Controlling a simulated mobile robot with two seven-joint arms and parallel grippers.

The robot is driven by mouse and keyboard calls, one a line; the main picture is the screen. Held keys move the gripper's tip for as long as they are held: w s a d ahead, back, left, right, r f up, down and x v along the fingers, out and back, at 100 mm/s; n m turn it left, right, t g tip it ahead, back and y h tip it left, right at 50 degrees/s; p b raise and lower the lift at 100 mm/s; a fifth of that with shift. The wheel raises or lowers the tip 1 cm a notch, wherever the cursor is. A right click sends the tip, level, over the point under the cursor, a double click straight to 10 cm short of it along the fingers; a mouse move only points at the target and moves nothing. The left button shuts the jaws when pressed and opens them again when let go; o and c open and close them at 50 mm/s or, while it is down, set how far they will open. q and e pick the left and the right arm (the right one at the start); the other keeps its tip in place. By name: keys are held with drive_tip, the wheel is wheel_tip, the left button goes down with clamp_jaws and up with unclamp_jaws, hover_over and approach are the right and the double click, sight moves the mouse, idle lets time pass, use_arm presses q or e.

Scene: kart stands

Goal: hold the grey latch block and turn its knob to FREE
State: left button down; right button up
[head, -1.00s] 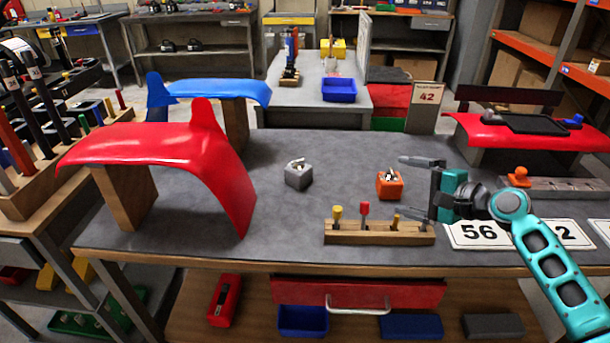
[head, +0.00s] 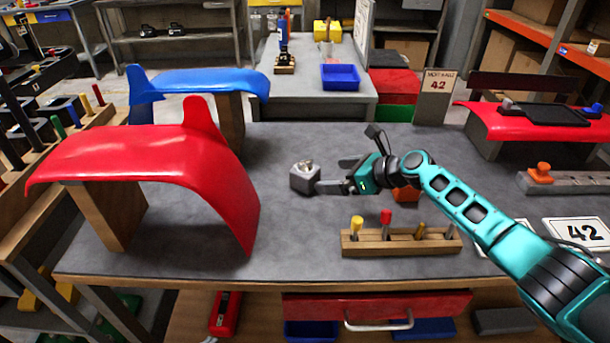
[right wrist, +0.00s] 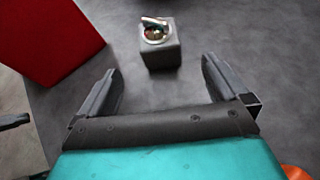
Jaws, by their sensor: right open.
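The grey latch block (head: 304,177) stands on the grey bench top, to the right of the red fender. A metal knob (head: 303,165) with a light lever sits on its top; its exact setting is too small to read. In the right wrist view the block (right wrist: 161,49) is ahead of the fingers, with the knob (right wrist: 155,28) on top. My right gripper (head: 331,175) is open and empty, its fingers pointing left at the block. In the right wrist view the open gripper (right wrist: 161,80) has the block just beyond its fingertips. My left gripper is not in view.
An orange block (head: 405,194) is partly hidden behind my right gripper. A wooden rack (head: 400,243) with several pegs stands in front of my arm. The red fender (head: 150,150) arches over the bench's left side. A 42 plate (head: 581,232) lies at right.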

sight(315, 178)
drive_tip(key=b+x, duration=0.4)
drive_tip(key=shift+d+f+b, duration=0.1)
drive_tip(key=shift+f+b, duration=0.2)
drive_tip(key=shift+b, duration=0.05)
drive_tip(key=b+x, duration=0.3)
drive_tip(key=b, duration=0.1)
drive_tip(key=shift+w+a+f, duration=0.1)
drive_tip(key=shift+w+a, duration=0.05)
drive_tip(key=shift+a, duration=0.2)
drive_tip(key=shift+w+a+f+b, duration=0.1)
drive_tip(key=shift+w+a+b, duration=0.1)
drive_tip(key=shift+b, duration=0.35)
drive_tip(key=shift+w+a+f+b, duration=0.1)
drive_tip(key=shift+w+a+b, duration=0.15)
drive_tip(key=shift+a+b, duration=0.15)
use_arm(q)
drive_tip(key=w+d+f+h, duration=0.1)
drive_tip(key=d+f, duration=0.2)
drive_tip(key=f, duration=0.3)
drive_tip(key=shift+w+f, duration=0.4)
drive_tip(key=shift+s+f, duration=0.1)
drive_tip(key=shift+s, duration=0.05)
use_arm(e)
drive_tip(key=shift+c, duration=0.5)
